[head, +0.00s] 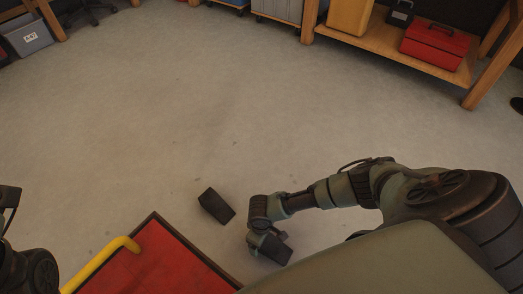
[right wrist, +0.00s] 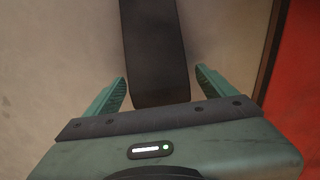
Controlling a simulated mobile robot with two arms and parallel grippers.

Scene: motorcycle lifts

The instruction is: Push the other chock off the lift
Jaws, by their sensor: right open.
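One dark chock (head: 216,206) lies on the grey floor just beyond the far corner of the red lift (head: 172,262). My right gripper (head: 270,243) is low beside the lift's right edge. It is open, with a second dark chock (head: 276,250) at its fingers. In the right wrist view this chock (right wrist: 154,50) reaches down between the two green fingers (right wrist: 160,92), with a gap on each side. The floor is behind it, and the lift's red top (right wrist: 300,90) is off to the right. My left gripper is out of view.
A yellow bar (head: 105,258) rises along the lift's left side. A wooden shelf (head: 385,40) with a red toolbox (head: 437,44) stands at the back right. A grey bin (head: 27,36) is at the far left. The floor between is clear.

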